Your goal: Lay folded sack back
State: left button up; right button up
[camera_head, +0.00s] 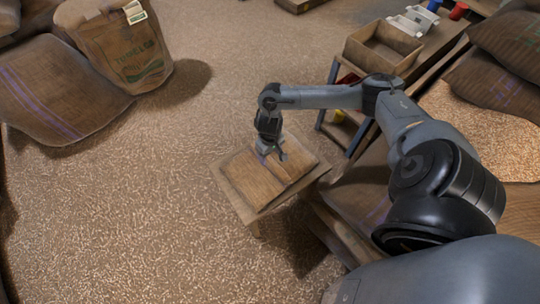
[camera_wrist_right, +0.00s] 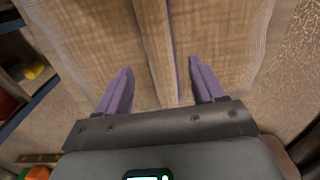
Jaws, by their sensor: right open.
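The folded sack (camera_head: 252,175) is brown woven cloth and lies flat on a small wooden stool (camera_head: 248,212). My right gripper (camera_head: 272,157) is over the sack's right part, pointing down. In the right wrist view my right gripper (camera_wrist_right: 160,85) is open, with its two purple fingers apart. The sack's cloth (camera_wrist_right: 100,30) shows beyond and between the fingers, with a raised fold running between them. I cannot tell whether the fingertips touch the cloth. My left gripper is not in view.
A full sack (camera_head: 65,90) and a standing printed sack (camera_head: 120,45) are at the upper left. A bench with an open wooden box (camera_head: 380,50) stands at the upper right, near my arm. More sacks (camera_head: 505,45) lie at the right. Grain-strewn floor left of the stool is clear.

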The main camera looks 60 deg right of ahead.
aim_at(270, 159)
notch_tip(270, 159, up, 8)
jog(key=p, duration=0.3)
jog(key=shift+f, duration=0.1)
dwell(0.3)
